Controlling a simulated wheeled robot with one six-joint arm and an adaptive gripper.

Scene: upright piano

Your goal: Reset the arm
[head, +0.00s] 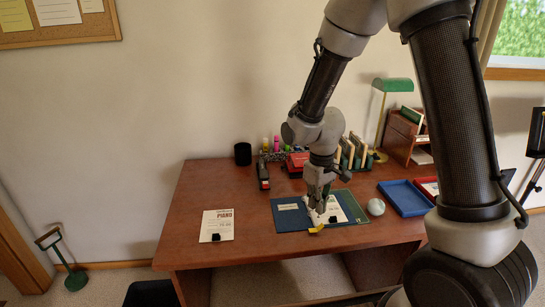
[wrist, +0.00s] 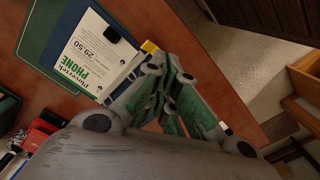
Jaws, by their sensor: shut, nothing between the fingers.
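My gripper (head: 319,207) is at the end of my bent arm, low over the desk near its front edge, beside a paper on a dark blue mat (head: 288,221). In the wrist view my gripper (wrist: 172,108) shows its fingers together with nothing held between them. The paper (wrist: 88,50), headed PHONE, has a black clip or block on it. A small yellow item (head: 316,228) lies close to my fingertips; whether they touch it I cannot tell.
A brown desk (head: 190,196) holds a second paper (head: 217,226) headed PIANO, a black cup (head: 243,154), a stapler (head: 263,174), a pale ball (head: 376,207), a blue tray (head: 405,198) and a green lamp (head: 393,85). Open floor (wrist: 235,60) lies beyond the front edge.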

